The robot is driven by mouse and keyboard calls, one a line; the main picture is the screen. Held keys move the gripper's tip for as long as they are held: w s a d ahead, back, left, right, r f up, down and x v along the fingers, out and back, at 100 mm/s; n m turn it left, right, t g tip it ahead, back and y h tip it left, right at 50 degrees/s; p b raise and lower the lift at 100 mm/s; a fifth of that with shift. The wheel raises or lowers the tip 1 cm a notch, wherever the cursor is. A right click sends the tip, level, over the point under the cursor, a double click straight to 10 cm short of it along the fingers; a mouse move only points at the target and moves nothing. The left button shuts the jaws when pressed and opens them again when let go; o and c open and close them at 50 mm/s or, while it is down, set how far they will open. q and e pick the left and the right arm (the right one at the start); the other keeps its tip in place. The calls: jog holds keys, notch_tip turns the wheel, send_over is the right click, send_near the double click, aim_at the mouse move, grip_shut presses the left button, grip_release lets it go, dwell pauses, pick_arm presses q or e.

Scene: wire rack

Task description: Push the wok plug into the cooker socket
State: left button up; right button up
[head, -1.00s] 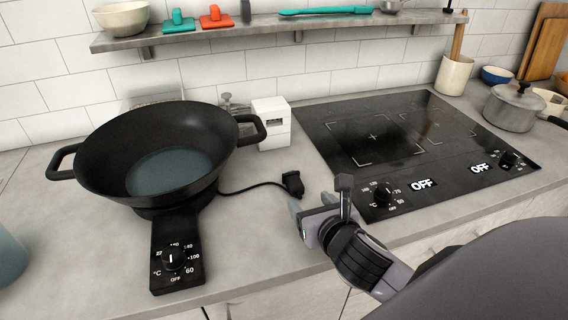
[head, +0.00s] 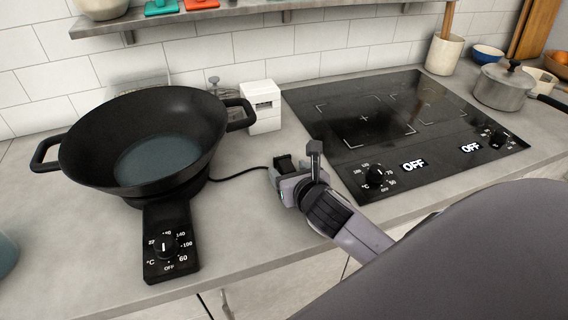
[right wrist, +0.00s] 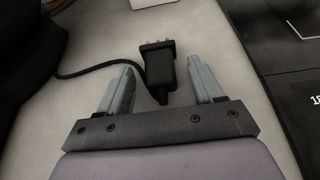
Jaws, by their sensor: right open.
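The black wok plug (head: 283,162) lies on the counter at the end of a black cord from the wok's base. Its pins, in the right wrist view (right wrist: 159,64), point away from my gripper. My right gripper (head: 286,172) is open, with one finger on each side of the plug's rear part; gaps show in the right wrist view (right wrist: 160,82). A white box with a dark slot (head: 263,106), seemingly the cooker socket, stands behind the plug, near the wall. The black wok (head: 125,125) sits on its base at the left. My left gripper is not in view.
A black hob (head: 365,125) lies right of the plug. The wok's control panel (head: 168,245) reaches toward the counter's front edge. A shelf (head: 240,20) runs along the wall. A lidded pot (head: 502,87) stands far right. Bare counter lies between plug and white box.

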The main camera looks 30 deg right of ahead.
aim_at(290, 154)
grip_shut()
jog(key=shift+r, duration=2.55)
